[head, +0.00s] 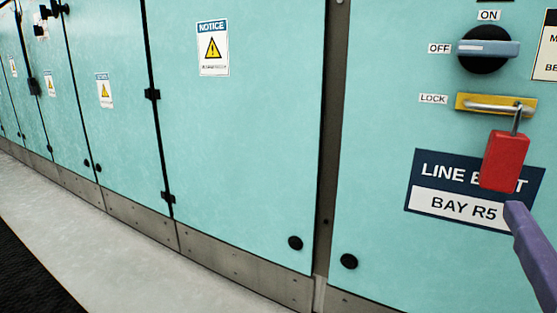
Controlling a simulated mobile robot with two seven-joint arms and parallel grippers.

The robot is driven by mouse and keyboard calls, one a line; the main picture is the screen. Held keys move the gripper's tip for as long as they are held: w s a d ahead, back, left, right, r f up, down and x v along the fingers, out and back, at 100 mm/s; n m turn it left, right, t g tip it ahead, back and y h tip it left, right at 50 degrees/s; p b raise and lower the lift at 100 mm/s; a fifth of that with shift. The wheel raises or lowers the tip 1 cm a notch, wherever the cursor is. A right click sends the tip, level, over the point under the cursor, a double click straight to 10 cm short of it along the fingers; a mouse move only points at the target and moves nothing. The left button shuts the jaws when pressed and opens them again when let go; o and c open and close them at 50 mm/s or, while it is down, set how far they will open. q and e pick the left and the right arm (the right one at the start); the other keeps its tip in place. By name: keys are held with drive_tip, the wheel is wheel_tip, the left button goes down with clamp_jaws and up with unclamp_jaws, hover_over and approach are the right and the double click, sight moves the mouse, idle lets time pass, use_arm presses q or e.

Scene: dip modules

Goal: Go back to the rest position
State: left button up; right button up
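A purple bar, which looks like part of my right gripper (528,245), comes in from the right edge. Its tip is just below the red padlock (505,160), and I cannot tell whether they touch. Only this one part shows, so I cannot see if the gripper is open or shut. The padlock hangs by its shackle at the right end of the yellow lock hasp (495,103). Above it, the rotary switch (488,48) has its grey handle lying level, with one end toward the OFF label. My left gripper is out of view.
Teal cabinet doors (240,150) run back to the left, with notice signs (212,47), black hinges and round black knobs. A blue and white BAY R5 plate (455,193) sits behind the padlock. Grey floor (90,240) lies clear along the cabinets, with a dark patch at lower left.

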drive_tip(key=a+r+n+y, duration=0.1)
drive_tip(key=a+n+y, duration=1)
drive_tip(key=n+y, duration=0.9)
drive_tip(key=s+a+f+n+g+h, duration=0.1)
drive_tip(key=s+a+f+n+g, duration=0.3)
drive_tip(key=n, duration=0.8)
drive_tip(key=s+d+f+n+g+h, duration=0.3)
drive_tip(key=d+f+n+g+h, duration=0.45)
drive_tip(key=d+f+n, duration=0.4)
drive_tip(key=s+d+f+n+g+h, duration=0.15)
drive_tip(key=s+d+h, duration=0.25)
drive_tip(key=d+h, duration=0.5)
drive_tip(key=a+f+m+y, duration=0.2)
drive_tip(key=a+m+y, duration=0.25)
drive_tip(key=a, duration=0.35)
use_arm(q)
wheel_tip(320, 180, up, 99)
drive_tip(key=p, duration=9.9)
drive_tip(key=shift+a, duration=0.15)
use_arm(e)
wheel_tip(320, 180, up, 99)
drive_tip(key=y, duration=0.1)
drive_tip(key=shift+s+a+g, duration=0.35)
drive_tip(key=shift+g, duration=0.05)
